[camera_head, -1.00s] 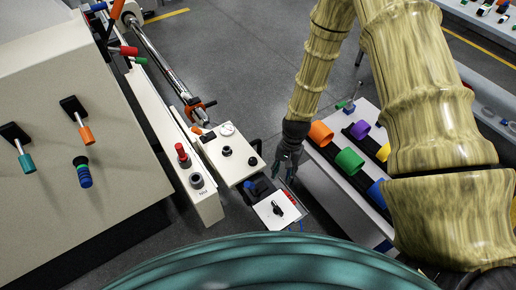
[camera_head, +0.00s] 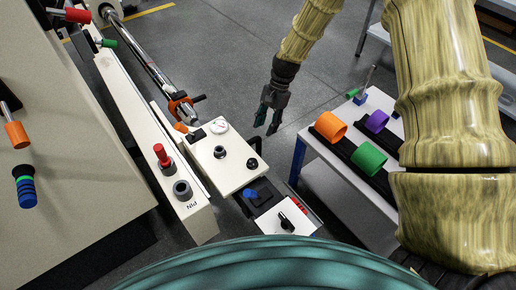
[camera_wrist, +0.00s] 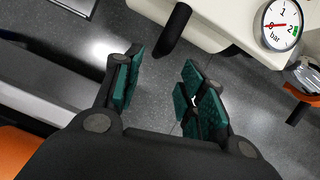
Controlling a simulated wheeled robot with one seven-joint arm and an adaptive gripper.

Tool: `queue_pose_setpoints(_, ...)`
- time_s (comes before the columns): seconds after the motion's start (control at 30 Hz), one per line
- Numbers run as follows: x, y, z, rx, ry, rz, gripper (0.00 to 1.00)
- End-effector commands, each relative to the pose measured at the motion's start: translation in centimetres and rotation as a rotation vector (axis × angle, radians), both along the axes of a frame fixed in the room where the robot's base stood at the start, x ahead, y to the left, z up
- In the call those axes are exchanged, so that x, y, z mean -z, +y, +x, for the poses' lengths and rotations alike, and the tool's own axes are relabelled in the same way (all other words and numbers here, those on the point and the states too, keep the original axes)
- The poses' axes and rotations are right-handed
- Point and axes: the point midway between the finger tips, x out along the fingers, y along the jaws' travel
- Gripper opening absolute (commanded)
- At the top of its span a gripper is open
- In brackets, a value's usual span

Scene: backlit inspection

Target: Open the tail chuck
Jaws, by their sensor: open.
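A long shiny metal bar (camera_head: 142,62) runs from the machine at the upper left to an orange-and-dark clamp-like piece (camera_head: 180,107) with a black handle (camera_head: 199,98). This may be the tail chuck; I cannot tell for sure. A cream box (camera_head: 226,173) just below it carries a round gauge (camera_head: 218,126), which also shows in the wrist view (camera_wrist: 283,24). My gripper (camera_head: 267,126) is open and empty, above the floor right of the box.
A narrow cream rail (camera_head: 142,138) holds a red-topped pin (camera_head: 162,155) and a grey socket (camera_head: 182,189). A white switch panel (camera_head: 283,218) stands in front. A bench (camera_head: 318,150) at right carries orange (camera_head: 330,126), green (camera_head: 368,159) and purple (camera_head: 376,120) cylinders. Floor behind my gripper is clear.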

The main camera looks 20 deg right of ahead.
Motion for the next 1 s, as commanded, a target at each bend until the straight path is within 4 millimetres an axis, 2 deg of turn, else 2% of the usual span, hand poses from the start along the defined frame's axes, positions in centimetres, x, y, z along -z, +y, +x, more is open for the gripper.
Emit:
queue_pose_setpoints(0.17,1.8,0.6,-0.4,-0.001,0.003,0.001,0.41)
queue_pose_setpoints(0.6,8.1,2.7,-1.8,0.001,0.002,0.000,0.41)
queue_pose_setpoints(0.8,9.5,3.2,-2.1,0.002,0.001,0.000,0.41)
queue_pose_setpoints(1.0,9.8,3.4,-2.2,0.002,0.001,0.000,0.41)
